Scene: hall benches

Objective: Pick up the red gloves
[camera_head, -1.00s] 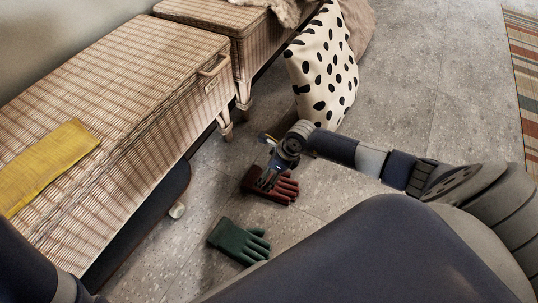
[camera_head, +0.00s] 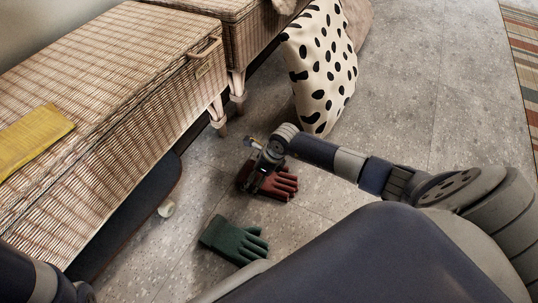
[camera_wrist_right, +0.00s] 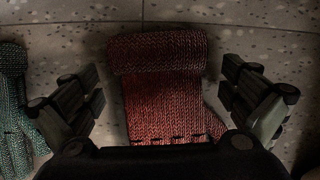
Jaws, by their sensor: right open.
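The red gloves (camera_head: 279,185) lie on the grey tiled floor, partly hidden by my right gripper in the head view. In the right wrist view the red knitted glove (camera_wrist_right: 165,85) lies between the two fingers, cuff toward the top. My right gripper (camera_head: 254,172) is open above it; in the right wrist view its fingers (camera_wrist_right: 165,98) stand apart on either side with nothing between them but the glove below. Whether the fingers reach the floor is unclear. My left gripper is not in view; only part of my left arm shows at the lower left.
A green glove (camera_head: 234,240) lies on the floor nearby; its edge shows in the right wrist view (camera_wrist_right: 14,110). Wicker benches (camera_head: 110,75) stand left, with a yellow cloth (camera_head: 32,140) on one. A black-spotted cushion (camera_head: 322,70) stands behind. A striped rug (camera_head: 522,60) is far right.

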